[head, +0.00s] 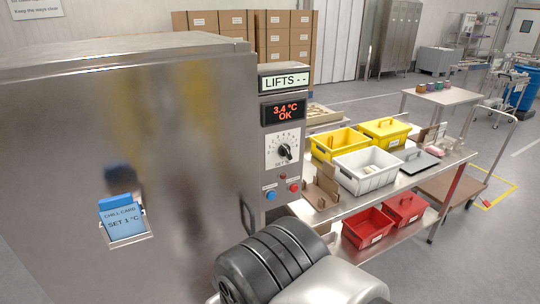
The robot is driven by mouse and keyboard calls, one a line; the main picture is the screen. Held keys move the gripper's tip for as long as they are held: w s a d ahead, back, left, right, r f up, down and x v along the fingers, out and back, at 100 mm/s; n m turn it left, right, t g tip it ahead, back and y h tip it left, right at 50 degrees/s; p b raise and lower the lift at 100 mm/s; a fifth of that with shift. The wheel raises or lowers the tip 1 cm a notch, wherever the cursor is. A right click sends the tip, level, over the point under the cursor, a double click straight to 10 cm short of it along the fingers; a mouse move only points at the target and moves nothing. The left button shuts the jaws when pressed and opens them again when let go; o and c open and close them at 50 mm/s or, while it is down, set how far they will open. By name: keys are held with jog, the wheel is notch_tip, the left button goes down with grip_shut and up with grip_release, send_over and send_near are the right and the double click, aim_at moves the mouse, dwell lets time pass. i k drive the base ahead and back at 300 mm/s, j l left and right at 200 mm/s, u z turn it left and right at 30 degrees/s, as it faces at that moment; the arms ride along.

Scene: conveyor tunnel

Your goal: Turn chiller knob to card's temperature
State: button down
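The chiller knob (284,152) is a black knob on a white dial plate with numbers around it, on the steel panel. Its exact setting is too small to read. The blue chill card (121,221) sits in a holder on the steel cabinet's front at left and reads SET 1 °C. My dark ribbed arm part (265,268) shows at the bottom, below the panel and apart from the knob. My gripper's fingers are not in view.
A blue button (269,195) and a red button (294,187) sit below the knob. A sign above reads LIFTS - -. A dark loop (248,218) is low on the cabinet. A bench (400,185) with yellow, white and red bins stands close at right.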

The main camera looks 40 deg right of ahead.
aim_at(285, 150)
jog(key=k+z, duration=0.1)
jog(key=z, duration=0.25)
jog(key=l+z, duration=0.15)
jog(key=z, duration=0.2)
jog(key=k+l+z, duration=0.1)
jog(key=z, duration=0.25)
